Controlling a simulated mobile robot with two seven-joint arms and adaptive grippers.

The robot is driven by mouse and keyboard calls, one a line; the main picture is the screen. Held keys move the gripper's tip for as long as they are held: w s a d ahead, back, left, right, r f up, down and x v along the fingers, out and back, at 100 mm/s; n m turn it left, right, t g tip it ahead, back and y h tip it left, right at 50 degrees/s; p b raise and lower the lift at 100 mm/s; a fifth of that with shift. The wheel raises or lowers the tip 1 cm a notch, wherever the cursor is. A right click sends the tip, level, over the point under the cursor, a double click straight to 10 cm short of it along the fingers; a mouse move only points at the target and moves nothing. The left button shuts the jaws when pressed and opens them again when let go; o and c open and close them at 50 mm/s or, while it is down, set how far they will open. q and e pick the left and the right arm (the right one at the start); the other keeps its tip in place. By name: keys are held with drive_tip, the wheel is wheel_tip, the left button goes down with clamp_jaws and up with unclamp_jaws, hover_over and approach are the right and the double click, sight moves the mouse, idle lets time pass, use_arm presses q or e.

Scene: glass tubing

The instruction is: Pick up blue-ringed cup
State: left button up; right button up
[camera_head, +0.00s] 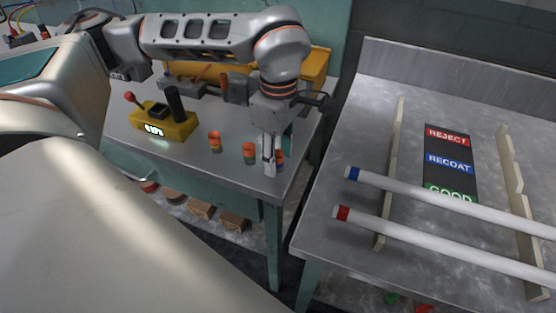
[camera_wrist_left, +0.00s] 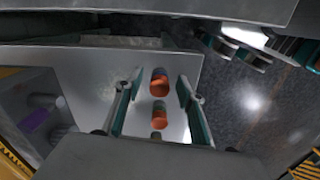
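Three small orange cups stand in a row on the left metal table: a left cup (camera_head: 214,141), a middle cup (camera_head: 249,153) and a right cup (camera_head: 280,158). The right cup is partly hidden by my left gripper (camera_head: 270,168), which points down at the table's front right corner. Ring colours are too small to tell surely; the right cup shows a bluish part. In the left wrist view my left gripper (camera_wrist_left: 157,97) is open, its fingers wide apart. The nearest cup (camera_wrist_left: 159,84) shows between them, with the other cups in line below. My right gripper is not in view.
A yellow device (camera_head: 172,125) with a red-knobbed lever stands left of the cups. Grey fixtures and a yellow case stand behind. The right table (camera_head: 330,215) holds two white tubes with blue and red ends on wooden rails, and a REJECT/RECOAT/GOOD board (camera_head: 450,163). A gap separates the tables.

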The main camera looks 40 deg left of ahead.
use_arm(q)
drive_tip(key=c, duration=1)
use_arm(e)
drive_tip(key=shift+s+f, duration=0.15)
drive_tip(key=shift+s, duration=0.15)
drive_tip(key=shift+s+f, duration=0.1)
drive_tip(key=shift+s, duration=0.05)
use_arm(q)
drive_tip(key=shift+r, duration=0.15)
